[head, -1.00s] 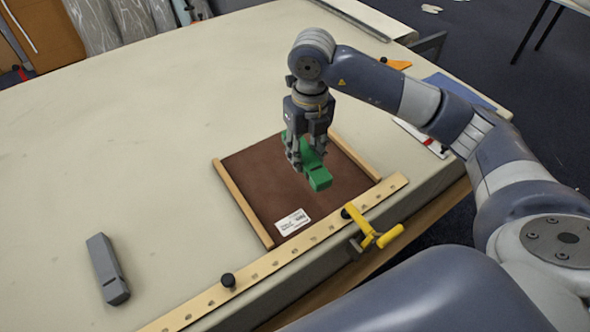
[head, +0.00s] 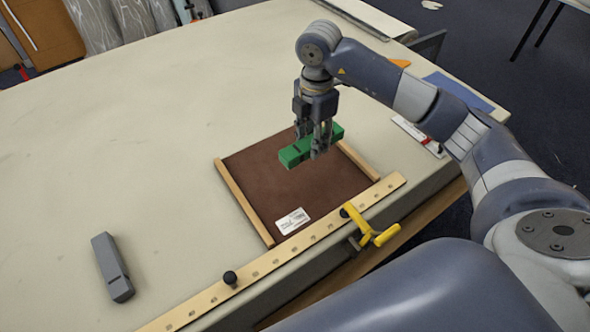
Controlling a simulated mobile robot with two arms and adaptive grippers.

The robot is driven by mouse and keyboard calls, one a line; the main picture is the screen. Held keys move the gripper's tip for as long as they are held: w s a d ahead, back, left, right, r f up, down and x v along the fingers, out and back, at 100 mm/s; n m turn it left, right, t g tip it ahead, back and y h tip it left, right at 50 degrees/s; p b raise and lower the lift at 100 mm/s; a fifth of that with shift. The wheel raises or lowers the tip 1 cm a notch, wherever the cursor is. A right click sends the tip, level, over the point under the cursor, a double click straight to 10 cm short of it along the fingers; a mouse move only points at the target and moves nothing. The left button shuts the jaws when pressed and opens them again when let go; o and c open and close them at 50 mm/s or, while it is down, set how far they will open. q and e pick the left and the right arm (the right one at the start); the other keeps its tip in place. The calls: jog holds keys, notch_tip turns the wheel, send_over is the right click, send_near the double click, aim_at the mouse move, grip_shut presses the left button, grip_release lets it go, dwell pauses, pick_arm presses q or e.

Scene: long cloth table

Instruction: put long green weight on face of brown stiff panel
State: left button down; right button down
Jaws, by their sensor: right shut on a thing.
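The long green weight (head: 294,155) is a green bar held in my right gripper (head: 315,150), which is shut around its middle. The bar is above the far part of the brown stiff panel (head: 275,190); I cannot tell for sure whether it touches the panel. The panel lies flat on the table, with wooden strips along its left and right sides and a white label (head: 292,221) near its front edge. My left gripper is not in view.
A grey bar (head: 112,267) lies at the left front. A blue sheet (head: 458,91) and a white-and-red item (head: 420,137) lie at right.

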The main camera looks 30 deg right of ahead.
aim_at(311, 174)
notch_tip(311, 174, down, 9)
jog(key=p, duration=0.3)
jog(key=shift+w+f, duration=0.1)
jog(key=shift+f, duration=0.35)
jog(key=shift+f, duration=0.1)
jog(key=c, duration=1.1)
grip_release()
